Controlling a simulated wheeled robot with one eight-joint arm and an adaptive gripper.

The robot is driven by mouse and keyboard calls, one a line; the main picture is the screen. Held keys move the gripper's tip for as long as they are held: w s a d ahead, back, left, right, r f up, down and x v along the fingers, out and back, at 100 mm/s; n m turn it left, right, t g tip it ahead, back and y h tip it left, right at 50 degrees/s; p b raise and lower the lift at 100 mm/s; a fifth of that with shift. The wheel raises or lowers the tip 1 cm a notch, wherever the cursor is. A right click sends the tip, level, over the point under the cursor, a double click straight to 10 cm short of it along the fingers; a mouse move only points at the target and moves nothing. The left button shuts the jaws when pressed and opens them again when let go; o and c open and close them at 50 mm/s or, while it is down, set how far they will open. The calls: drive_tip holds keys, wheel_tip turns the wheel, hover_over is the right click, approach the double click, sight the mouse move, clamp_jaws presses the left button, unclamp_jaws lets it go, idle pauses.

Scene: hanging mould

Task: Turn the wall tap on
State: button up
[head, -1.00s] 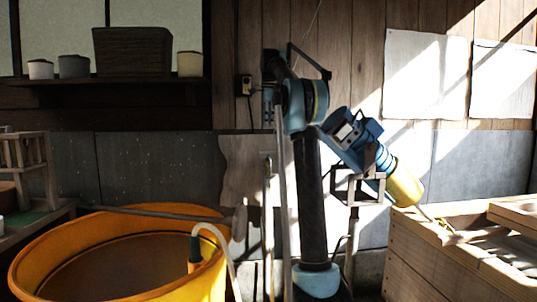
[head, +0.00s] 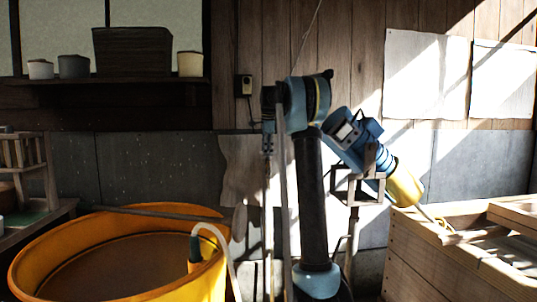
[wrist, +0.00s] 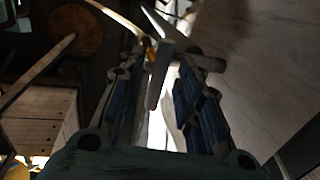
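The wall tap shows in the wrist view as a pale grey bar (wrist: 160,75) with a rounded grey stub beside the right finger. The bar lies between the fingertips of my gripper (wrist: 160,62). Both fingers, with dark blue pads, stand apart along its two sides. I cannot tell whether either finger touches it. In the head view my gripper (head: 268,145) hangs downward in front of the wall, at the top of a thin upright pipe (head: 267,205). The tap itself is too small or hidden there to make out.
A large orange tub (head: 120,260) with a hose (head: 215,235) over its rim stands at the left. A wooden crate (head: 430,260) is at the right. A blue and yellow tool (head: 362,150) sits in a wooden bracket. A shelf with pots (head: 190,64) is upper left.

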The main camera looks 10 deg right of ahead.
drive_tip(key=shift+w+f, duration=0.1)
drive_tip(key=shift+f, duration=0.25)
drive_tip(key=shift+c, duration=0.2)
clamp_jaws()
drive_tip(key=shift+d, duration=0.25)
drive_tip(key=shift+a, duration=0.15)
